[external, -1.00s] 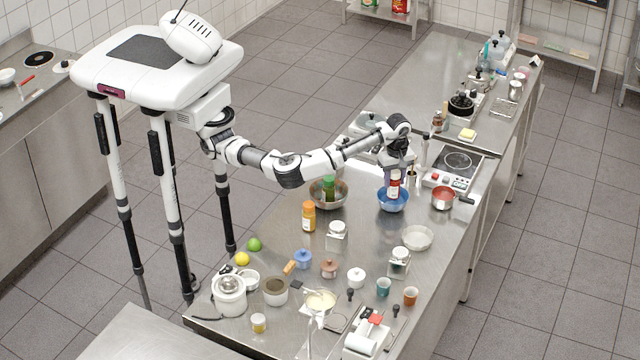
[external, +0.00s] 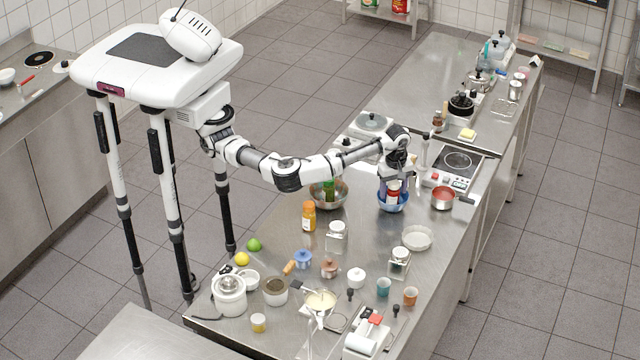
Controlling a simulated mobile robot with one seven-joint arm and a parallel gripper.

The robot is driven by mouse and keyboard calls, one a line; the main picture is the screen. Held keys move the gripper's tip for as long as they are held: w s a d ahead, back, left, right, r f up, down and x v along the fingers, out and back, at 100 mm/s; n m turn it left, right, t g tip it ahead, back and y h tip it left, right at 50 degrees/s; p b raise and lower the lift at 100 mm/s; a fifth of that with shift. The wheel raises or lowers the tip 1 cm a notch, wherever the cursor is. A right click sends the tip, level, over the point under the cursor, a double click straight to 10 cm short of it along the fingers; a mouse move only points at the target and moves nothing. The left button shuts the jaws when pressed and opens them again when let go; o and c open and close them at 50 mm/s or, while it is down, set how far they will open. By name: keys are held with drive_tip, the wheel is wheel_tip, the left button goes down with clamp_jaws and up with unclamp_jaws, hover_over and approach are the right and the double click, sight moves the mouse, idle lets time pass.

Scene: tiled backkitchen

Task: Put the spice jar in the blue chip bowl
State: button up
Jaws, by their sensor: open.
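The spice jar (external: 393,192), with a red and white label, stands roughly upright inside the blue chip bowl (external: 394,207). My gripper (external: 392,181) points down right over the bowl, with its fingers around or just above the jar's top. The gripper is open. The fingertips are small here, and I cannot tell whether they still touch the jar. The jar's base is hidden by the bowl's rim.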

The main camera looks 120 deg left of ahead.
wheel_tip(320, 180, up, 12)
drive_tip(key=shift+r+b, duration=0.15)
drive_tip(key=shift+b, duration=0.5)
